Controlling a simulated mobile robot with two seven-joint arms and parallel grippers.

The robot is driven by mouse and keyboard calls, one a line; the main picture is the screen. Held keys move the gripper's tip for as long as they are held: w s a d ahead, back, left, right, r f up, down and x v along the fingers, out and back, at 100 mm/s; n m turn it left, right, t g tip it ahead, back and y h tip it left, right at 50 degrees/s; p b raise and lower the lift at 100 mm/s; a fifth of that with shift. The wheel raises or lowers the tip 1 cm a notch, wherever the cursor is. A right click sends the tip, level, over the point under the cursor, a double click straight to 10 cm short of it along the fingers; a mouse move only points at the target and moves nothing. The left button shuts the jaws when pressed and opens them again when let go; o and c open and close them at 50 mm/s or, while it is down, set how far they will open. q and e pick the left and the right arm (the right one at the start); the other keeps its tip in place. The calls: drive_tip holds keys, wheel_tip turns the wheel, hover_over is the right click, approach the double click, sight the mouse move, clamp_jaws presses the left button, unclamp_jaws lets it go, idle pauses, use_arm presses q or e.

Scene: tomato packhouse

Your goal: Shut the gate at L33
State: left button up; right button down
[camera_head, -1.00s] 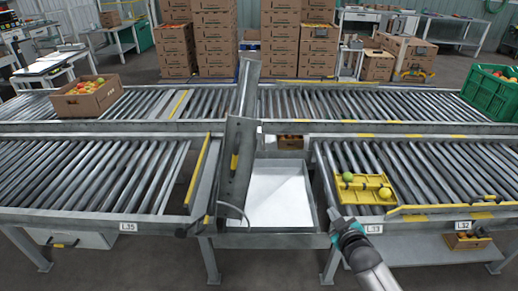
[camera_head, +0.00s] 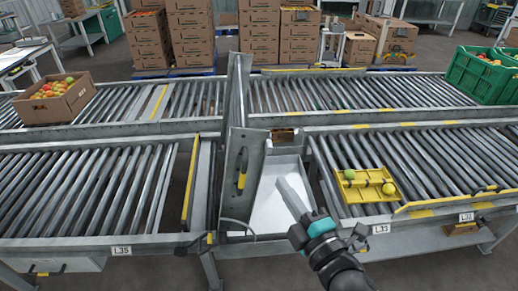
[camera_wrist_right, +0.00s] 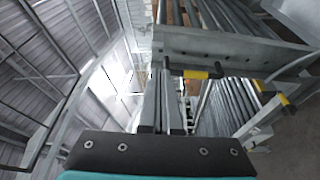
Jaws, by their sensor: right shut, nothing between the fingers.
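A raised metal flap (camera_head: 244,165) with a yellow handle (camera_head: 242,172) stands steeply tilted at the left side of the gap between the near conveyors; it looks like the gate. The label L33 (camera_head: 381,229) is on the front rail right of the gap. My right gripper (camera_head: 284,184) is shut and empty, its fingers pointing up and left over the pale tray in the gap, right of the flap and apart from it in the picture. In the right wrist view, its fingers (camera_wrist_right: 163,85) lie together near a rail with a yellow-and-black handle (camera_wrist_right: 195,73). My left gripper is not in view.
The pale tray (camera_head: 272,218) in the gap looks empty. A cardboard box of tomatoes (camera_head: 72,105) and green crates (camera_head: 478,90) stand on the far conveyor. Label L35 (camera_head: 121,250) is at left.

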approach(255, 144)
drive_tip(key=x, duration=0.3)
drive_tip(key=shift+w+a+b, duration=0.15)
drive_tip(key=shift+w+b, duration=0.15)
drive_tip(key=shift+w, duration=0.2)
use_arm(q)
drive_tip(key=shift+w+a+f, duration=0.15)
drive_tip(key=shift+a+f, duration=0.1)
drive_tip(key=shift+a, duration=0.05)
use_arm(e)
drive_tip(key=shift+w+a+r, duration=0.1)
drive_tip(key=shift+w+a, duration=0.05)
drive_tip(key=shift+w, duration=0.25)
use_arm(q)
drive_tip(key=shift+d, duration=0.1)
